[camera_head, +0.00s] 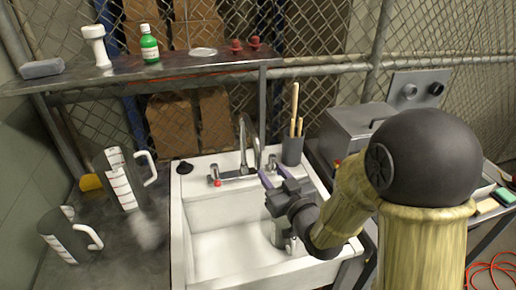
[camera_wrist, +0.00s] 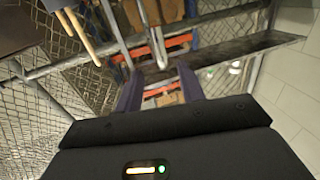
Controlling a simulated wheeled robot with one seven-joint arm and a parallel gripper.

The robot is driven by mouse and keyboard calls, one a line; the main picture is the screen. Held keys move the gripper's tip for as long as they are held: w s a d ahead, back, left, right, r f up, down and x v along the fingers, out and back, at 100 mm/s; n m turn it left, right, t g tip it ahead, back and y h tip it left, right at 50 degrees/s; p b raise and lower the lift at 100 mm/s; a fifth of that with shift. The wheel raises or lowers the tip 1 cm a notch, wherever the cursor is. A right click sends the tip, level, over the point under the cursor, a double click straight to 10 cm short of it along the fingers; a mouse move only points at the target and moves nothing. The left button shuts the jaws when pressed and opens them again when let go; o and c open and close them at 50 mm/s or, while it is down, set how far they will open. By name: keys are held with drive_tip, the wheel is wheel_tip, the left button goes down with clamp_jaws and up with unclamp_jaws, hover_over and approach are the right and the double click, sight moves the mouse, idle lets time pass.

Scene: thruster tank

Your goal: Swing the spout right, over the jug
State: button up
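The chrome spout (camera_head: 248,135) rises in a tall hook from the tap base at the back of the white sink (camera_head: 182,225). My gripper (camera_head: 275,174) is in front of the taps, low and a little right of the spout, its fingers pointing toward the back. In the wrist view my gripper (camera_wrist: 158,85) has its two fingers well apart, with nothing visibly held between them. A grey jug (camera_head: 279,236) with a pale handle stands in the right part of the sink, partly hidden by my wrist. I cannot tell whether a finger touches the spout.
Two marked grey jugs (camera_head: 122,185) (camera_head: 62,238) stand on the left counter. A dark pot with wooden tools (camera_head: 292,150) stands at the sink's back right corner. A shelf (camera_head: 200,68) with bottles runs behind. A metal box (camera_head: 352,130) is at right. The sink's left part is clear.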

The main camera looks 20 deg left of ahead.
sight(260, 158)
drive_tip(key=p+x, duration=0.3)
drive_tip(key=x, duration=0.6)
drive_tip(key=shift+w+a, duration=0.1)
drive_tip(key=shift+a, duration=0.05)
drive_tip(key=shift+c, duration=0.5)
clamp_jaws()
